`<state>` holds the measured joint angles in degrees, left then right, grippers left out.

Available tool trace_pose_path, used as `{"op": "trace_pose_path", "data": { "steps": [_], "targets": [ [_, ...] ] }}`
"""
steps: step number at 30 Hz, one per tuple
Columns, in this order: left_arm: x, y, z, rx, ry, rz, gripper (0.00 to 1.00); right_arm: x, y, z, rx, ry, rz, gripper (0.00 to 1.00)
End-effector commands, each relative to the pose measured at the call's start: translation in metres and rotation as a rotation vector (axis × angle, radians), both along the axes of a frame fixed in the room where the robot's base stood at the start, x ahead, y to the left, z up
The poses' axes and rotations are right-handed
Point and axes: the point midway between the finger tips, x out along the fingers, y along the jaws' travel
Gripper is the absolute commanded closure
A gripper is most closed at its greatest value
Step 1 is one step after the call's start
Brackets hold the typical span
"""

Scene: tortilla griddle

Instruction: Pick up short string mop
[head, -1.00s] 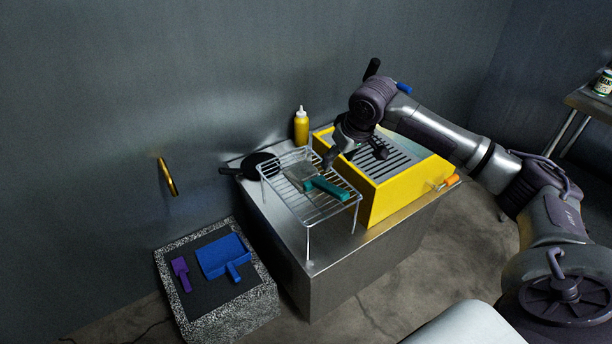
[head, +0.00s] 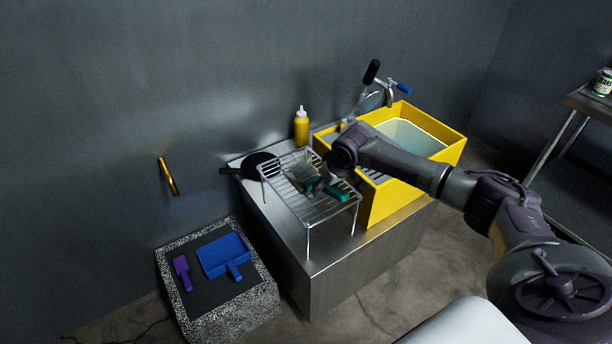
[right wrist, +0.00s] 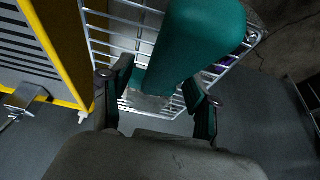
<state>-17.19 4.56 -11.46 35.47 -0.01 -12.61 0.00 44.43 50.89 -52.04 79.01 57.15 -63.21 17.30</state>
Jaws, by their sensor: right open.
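The short string mop, with a teal handle (head: 340,191) and a pale grey head (head: 300,172), lies on a wire rack (head: 318,213). My right gripper (head: 327,183) is low over the rack and hides the middle of the mop. In the right wrist view the teal handle (right wrist: 195,45) lies between and beyond the fingers of my open right gripper (right wrist: 158,76). I cannot tell whether a finger touches it. The pale head (right wrist: 147,102) shows partly between the fingers. My left gripper is not in view.
A yellow bucket (head: 400,203) with a slatted top stands right of the rack on a steel block (head: 340,278). A yellow bottle (head: 301,127) and a black pan (head: 258,164) stand behind. A speckled block (head: 224,318) carries a blue dustpan (head: 224,256) and a purple brush (head: 182,271).

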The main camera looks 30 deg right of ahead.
Motion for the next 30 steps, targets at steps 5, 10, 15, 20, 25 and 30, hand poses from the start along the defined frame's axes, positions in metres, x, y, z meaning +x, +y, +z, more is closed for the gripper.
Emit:
{"op": "trace_pose_path", "data": {
  "steps": [5, 10, 15, 20, 25, 30],
  "targets": [
    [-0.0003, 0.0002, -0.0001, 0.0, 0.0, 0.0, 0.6, 0.0007, 0.0, -0.0001, 0.0, -0.002, 0.0, 0.4],
    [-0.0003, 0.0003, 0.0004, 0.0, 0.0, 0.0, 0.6, 0.0006, -0.0002, -0.0001, 0.0, -0.001, 0.0, 0.4],
    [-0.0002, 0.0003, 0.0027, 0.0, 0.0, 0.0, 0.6, 0.0005, 0.0, -0.0011, 0.0, -0.001, -0.001, 0.4],
    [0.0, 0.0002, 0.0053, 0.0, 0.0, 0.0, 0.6, 0.0006, -0.0001, -0.0028, 0.001, -0.002, -0.001, 0.4],
    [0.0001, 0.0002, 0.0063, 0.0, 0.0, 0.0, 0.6, 0.0006, -0.0002, -0.0046, 0.001, -0.002, -0.001, 0.4],
    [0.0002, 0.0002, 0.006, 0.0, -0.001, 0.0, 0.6, 0.0006, -0.0002, -0.0049, 0.001, -0.002, -0.001, 0.4]
  ]
}}
